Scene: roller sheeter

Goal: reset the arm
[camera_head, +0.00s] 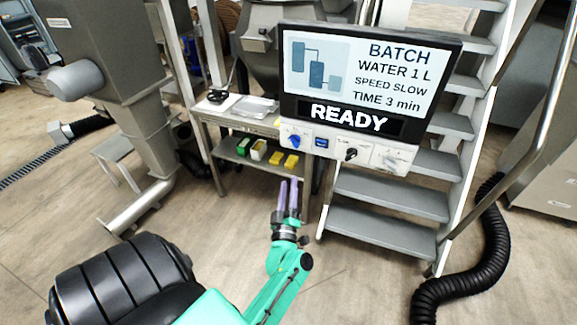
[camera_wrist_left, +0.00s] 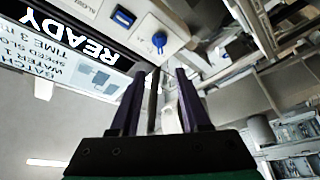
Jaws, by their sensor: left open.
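My left gripper (camera_head: 289,200) is at the end of the green arm in the head view, in front of the shelf table and below the control panel. Its two purple fingers point up and stand apart, with nothing between them. The fingers also show in the left wrist view (camera_wrist_left: 158,100). The control panel (camera_head: 345,150) has a blue knob (camera_head: 294,139), a blue switch (camera_head: 321,142) and dark and light knobs. Its screen (camera_head: 365,80) reads BATCH, WATER 1 L, SPEED SLOW, TIME 3 min and READY. The fingers do not touch the panel. My right gripper is not in view.
A metal shelf table (camera_head: 225,150) with yellow and green items stands behind the gripper. Metal stairs (camera_head: 390,228) are at the right, with a black corrugated hose (camera_head: 490,255) on the floor. A grey machine column (camera_head: 140,130) stands left. The floor between is clear.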

